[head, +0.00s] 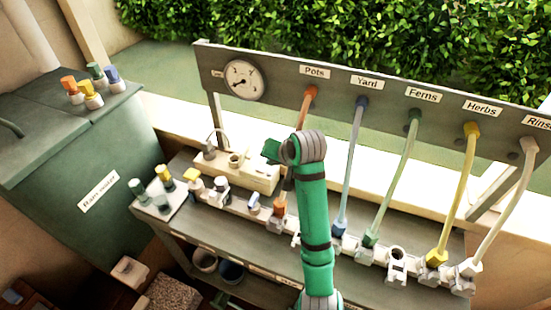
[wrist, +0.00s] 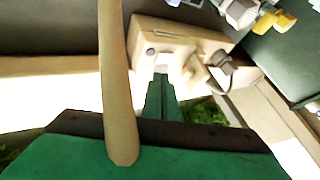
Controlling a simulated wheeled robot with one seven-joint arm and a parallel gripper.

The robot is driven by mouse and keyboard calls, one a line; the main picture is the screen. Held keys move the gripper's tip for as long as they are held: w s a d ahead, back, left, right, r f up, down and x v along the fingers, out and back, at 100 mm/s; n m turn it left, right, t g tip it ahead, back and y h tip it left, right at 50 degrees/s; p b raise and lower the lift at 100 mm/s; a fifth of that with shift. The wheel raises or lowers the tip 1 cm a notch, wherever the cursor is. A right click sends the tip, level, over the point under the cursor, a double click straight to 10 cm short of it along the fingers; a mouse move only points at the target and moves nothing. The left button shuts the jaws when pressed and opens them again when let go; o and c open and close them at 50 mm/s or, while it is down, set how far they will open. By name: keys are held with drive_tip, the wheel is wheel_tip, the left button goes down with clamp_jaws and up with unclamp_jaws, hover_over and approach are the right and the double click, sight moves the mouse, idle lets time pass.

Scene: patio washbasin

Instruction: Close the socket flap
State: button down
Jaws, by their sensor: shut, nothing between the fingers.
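The cream socket box (head: 258,178) stands on the back left of the bench, and it also shows in the wrist view (wrist: 150,35). A round grey fitting (head: 236,160) and a thin raised loop (head: 217,132) are on its left part. I cannot clearly make out which part is the flap or how far it is open. My gripper (head: 270,150) is just above and right of the box, partly hidden by my own wrist. In the wrist view my green fingers (wrist: 160,84) are together and empty, pointing at the box. I cannot tell whether they touch it.
Coloured hoses, such as the blue one (head: 350,165), hang from the labelled board (head: 390,105) to a row of white valves right of my arm. A pressure gauge (head: 243,79) is on the board. Loose coloured connectors (head: 165,173) stand left. A green rain-water tank (head: 90,150) stands far left.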

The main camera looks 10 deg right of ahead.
sight(247, 155)
drive_tip(key=x, duration=0.3)
drive_tip(key=shift+w+f, duration=0.1)
drive_tip(key=shift+f, duration=0.1)
drive_tip(key=w+a, duration=0.1)
drive_tip(key=a, duration=0.1)
drive_tip(key=shift+w+a, duration=0.35)
drive_tip(key=shift+w, duration=0.05)
drive_tip(key=shift+w+a+r, duration=0.15)
drive_tip(key=shift+w+a, duration=0.15)
drive_tip(key=shift+a, duration=0.15)
